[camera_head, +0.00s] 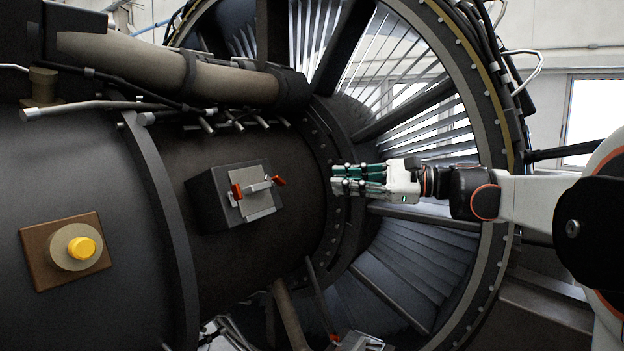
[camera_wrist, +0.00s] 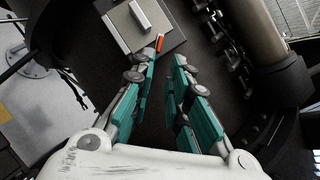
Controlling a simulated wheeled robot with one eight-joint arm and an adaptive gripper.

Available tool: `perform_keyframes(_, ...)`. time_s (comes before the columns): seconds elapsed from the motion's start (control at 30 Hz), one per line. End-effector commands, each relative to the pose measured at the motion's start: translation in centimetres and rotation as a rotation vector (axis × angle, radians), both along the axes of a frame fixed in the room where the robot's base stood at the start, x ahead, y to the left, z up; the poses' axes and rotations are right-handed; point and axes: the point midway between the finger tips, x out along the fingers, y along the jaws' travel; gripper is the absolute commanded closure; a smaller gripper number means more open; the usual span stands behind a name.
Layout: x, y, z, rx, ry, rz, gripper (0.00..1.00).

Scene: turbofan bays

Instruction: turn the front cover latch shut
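The cover latch sits on a dark box (camera_head: 211,203) on the engine casing. It has a light grey plate (camera_head: 258,207), a small metal bar, and orange-red pieces at the left (camera_head: 238,191) and right (camera_head: 278,180). My gripper (camera_head: 334,179) is to the right of the latch in the head view, apart from it, with its fingers pointing left toward it. In the wrist view, the plate (camera_wrist: 121,32) and one orange piece (camera_wrist: 159,42) show ahead of my gripper (camera_wrist: 165,62). Its green-padded fingers are parted with nothing between them. The left finger's tip appears close to the orange piece.
A yellow button (camera_head: 81,248) on a brown plate (camera_head: 40,266) is on the casing at the left. A thick pipe (camera_head: 170,72) runs above the latch. The bladed fan ring (camera_head: 490,235) stands behind my arm. The casing between latch and gripper looks clear.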

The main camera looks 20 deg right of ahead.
Motion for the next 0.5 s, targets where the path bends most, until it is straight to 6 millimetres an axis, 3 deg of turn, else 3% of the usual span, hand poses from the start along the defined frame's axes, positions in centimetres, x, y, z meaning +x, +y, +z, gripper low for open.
perform_keyframes(0.17,0.2,-0.4,-0.6,0.028,-0.021,0.033,0.84)
perform_keyframes(0.5,3.2,4.4,-0.4,0.028,-0.020,0.035,0.84)
